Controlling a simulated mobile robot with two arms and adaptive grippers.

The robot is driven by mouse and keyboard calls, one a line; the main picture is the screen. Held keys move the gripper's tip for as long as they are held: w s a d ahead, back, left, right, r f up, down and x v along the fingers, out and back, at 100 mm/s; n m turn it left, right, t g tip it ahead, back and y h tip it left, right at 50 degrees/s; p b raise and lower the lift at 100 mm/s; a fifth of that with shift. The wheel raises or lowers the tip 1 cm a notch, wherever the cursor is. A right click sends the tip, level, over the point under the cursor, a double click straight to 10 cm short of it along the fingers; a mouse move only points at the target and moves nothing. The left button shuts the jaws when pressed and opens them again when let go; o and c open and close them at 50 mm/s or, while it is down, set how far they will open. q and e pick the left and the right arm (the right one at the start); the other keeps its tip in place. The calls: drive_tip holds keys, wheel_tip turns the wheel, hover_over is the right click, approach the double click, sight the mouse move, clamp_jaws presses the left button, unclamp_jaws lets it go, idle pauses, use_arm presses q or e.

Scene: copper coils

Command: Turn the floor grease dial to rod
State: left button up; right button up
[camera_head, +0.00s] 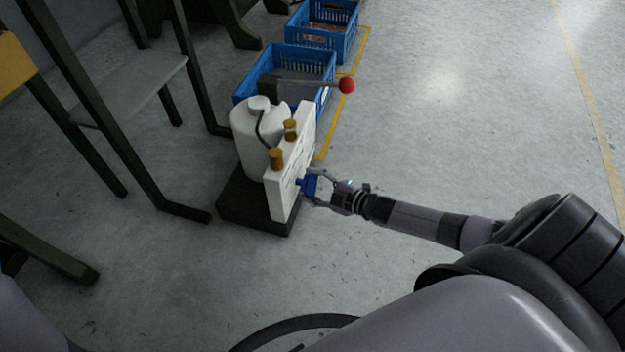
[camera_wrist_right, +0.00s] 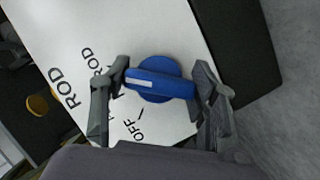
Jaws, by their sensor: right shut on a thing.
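The blue dial (camera_head: 308,185) sits on the white panel (camera_head: 284,196) of the floor grease unit. In the right wrist view the dial (camera_wrist_right: 160,68) is a round knob with a raised bar and a white mark at the bar's left end. The mark points left, slightly up, towards my left-hand finger. Black labels around it read ROD (camera_wrist_right: 102,60), another ROD farther out, and OFF (camera_wrist_right: 134,131) below; one label between is partly hidden by the finger. My right gripper (camera_head: 315,189) is shut on the dial, one finger at each bar end. My left gripper is not in view.
A white tank (camera_head: 250,135) stands behind the panel on a dark base (camera_head: 240,212). A lever with a red ball (camera_head: 346,85) sticks out above. Blue crates (camera_head: 325,66) stand behind. A dark metal frame (camera_head: 140,175) is at left; the floor at right is clear.

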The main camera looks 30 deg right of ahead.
idle(0.4)
drive_tip(key=o, duration=1.2)
drive_tip(key=shift+c, duration=0.2)
drive_tip(key=shift+s, duration=0.1)
drive_tip(key=v, duration=1.1)
drive_tip(key=shift+s, duration=0.35)
drive_tip(key=shift+d+r, duration=0.15)
